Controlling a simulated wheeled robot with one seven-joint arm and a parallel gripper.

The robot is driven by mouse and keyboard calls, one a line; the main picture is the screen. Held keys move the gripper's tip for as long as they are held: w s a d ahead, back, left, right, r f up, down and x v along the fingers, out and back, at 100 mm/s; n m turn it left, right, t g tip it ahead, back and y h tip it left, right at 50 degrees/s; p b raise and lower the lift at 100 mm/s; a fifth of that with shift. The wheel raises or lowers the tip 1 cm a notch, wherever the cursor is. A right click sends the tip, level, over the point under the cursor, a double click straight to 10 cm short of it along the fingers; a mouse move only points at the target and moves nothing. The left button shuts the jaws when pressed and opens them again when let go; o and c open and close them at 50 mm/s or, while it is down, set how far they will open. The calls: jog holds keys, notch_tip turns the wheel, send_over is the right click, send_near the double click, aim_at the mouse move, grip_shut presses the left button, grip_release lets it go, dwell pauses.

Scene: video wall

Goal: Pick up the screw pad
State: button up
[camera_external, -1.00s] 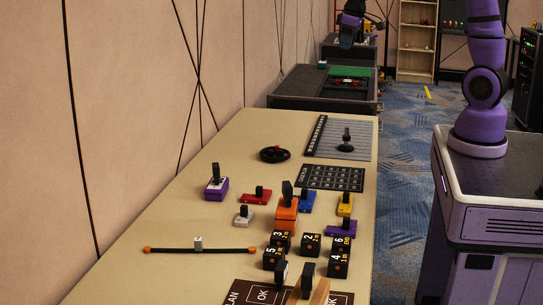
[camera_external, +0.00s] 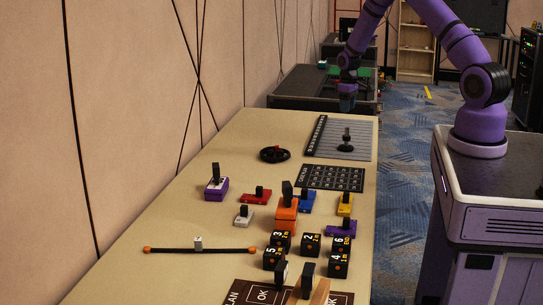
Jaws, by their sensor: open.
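I cannot tell for sure which item is the screw pad. My gripper (camera_external: 347,104) is a small dark shape at the end of the purple arm, open, over the near right part of the dark far table (camera_external: 300,88). A green board (camera_external: 363,71) on that table is partly hidden by my arm. Small items that lie near it are mostly hidden behind my wrist and gripper. Nothing shows held in the gripper, and its height above the table is hard to judge.
The beige table (camera_external: 150,225) in front holds a grey striped mat (camera_external: 325,140) with a black knobbed piece (camera_external: 346,142), a black wheel (camera_external: 275,155), a calendar mat (camera_external: 333,178), several coloured knobbed blocks and black number cubes (camera_external: 310,243). Its left side is mostly bare.

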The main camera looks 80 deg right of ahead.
aim_at(347, 136)
jog(key=f, duration=1)
jog(key=shift+s+d+f, duration=0.15)
jog(key=shift+d+f, duration=0.05)
jog(key=shift+f, duration=0.15)
grip_shut()
jog(key=shift+r, duration=0.1)
